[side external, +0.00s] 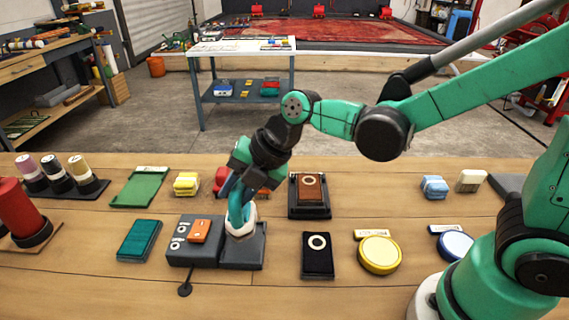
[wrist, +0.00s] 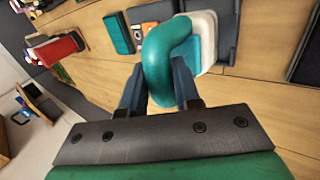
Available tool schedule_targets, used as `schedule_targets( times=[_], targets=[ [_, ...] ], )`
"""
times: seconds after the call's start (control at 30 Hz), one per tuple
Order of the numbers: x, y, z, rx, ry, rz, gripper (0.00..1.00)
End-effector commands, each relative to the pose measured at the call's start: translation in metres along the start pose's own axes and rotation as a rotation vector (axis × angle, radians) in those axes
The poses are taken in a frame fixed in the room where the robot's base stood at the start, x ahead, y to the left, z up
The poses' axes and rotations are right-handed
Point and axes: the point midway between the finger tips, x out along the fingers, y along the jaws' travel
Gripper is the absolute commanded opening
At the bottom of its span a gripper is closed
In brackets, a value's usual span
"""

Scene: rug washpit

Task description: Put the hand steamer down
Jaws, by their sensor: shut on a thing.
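The hand steamer (side external: 241,222) has a curved teal handle and a white-edged base. My gripper (side external: 240,182) is shut on its handle from above. In the wrist view the hand steamer (wrist: 165,60) shows its handle between my two fingers (wrist: 158,88), with the pale base beyond. The steamer is at the dark grey pad (side external: 243,258), the right part of a grey unit in the front middle of the bench. Its base overlaps the pad in the side view; I cannot tell whether it touches or hangs just above. My gripper hides part of the handle.
Left of the pad is a grey block with white ring marks and an orange piece (side external: 199,231). A teal block (side external: 139,240) lies further left, a black block (side external: 317,255) to the right. A brown-topped block (side external: 310,190) and red item (side external: 221,181) stand behind.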

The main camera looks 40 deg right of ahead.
Motion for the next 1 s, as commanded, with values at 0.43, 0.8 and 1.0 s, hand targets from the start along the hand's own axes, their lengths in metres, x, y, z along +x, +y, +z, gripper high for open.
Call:
schedule_targets(
  times=[0.43, 0.8, 1.0],
  targets=[
    [0.034, -0.023, 0.000, 0.000, 0.000, 0.001, 0.00],
    [0.036, -0.025, 0.000, 0.000, 0.000, 0.001, 0.00],
    [0.036, -0.025, 0.000, 0.000, 0.000, 0.000, 0.58]
  ],
)
